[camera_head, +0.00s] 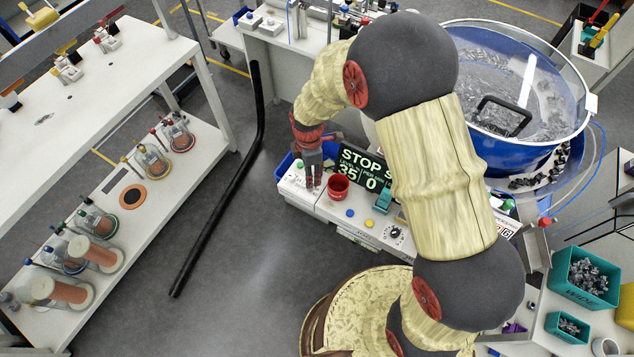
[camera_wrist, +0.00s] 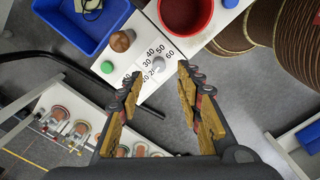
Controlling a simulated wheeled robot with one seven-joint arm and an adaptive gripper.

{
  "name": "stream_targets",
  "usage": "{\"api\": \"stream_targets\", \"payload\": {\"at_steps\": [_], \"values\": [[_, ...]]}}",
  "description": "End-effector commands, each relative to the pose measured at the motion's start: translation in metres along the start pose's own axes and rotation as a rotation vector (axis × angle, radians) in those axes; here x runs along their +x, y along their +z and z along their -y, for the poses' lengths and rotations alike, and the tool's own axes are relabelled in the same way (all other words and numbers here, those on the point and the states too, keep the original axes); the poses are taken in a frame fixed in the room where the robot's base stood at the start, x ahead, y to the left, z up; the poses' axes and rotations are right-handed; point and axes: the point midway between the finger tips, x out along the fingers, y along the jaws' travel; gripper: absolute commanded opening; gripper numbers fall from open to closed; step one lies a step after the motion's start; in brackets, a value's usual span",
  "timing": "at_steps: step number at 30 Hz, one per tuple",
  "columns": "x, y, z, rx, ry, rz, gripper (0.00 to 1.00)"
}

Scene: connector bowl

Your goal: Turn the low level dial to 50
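In the wrist view a small grey dial (camera_wrist: 158,64) sits on a white panel, with the printed numbers 20, 30, 40, 50 and 60 around it. Its pointer is too small to read. My gripper (camera_wrist: 157,76) is open, with one fingertip on each side of the dial in this view; nothing is held. I cannot tell whether the fingers touch it. In the head view my gripper (camera_head: 313,180) points down over the left end of the panel, and this dial is hidden there. A dark display (camera_head: 362,170) behind shows "STOP", "35" and "0".
A green button (camera_wrist: 106,67), a brown round knob (camera_wrist: 122,41) and a blue tray (camera_wrist: 66,30) lie near the dial. Another dial (camera_head: 396,232) is further right. A large blue bowl (camera_head: 515,152) stands behind right.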

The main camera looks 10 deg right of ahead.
Motion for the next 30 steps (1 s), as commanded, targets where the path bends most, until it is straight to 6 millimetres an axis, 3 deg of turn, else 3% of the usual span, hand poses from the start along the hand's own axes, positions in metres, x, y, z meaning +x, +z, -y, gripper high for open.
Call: {"api": "stream_targets", "payload": {"at_steps": [8,21,30], "values": [[0.008,0.000,-0.001,-0.141,0.007,0.000,0.36],[0.069,0.000,-0.002,-0.138,0.007,0.000,0.36],[0.079,0.000,-0.002,-0.137,0.009,-0.001,0.36]]}}
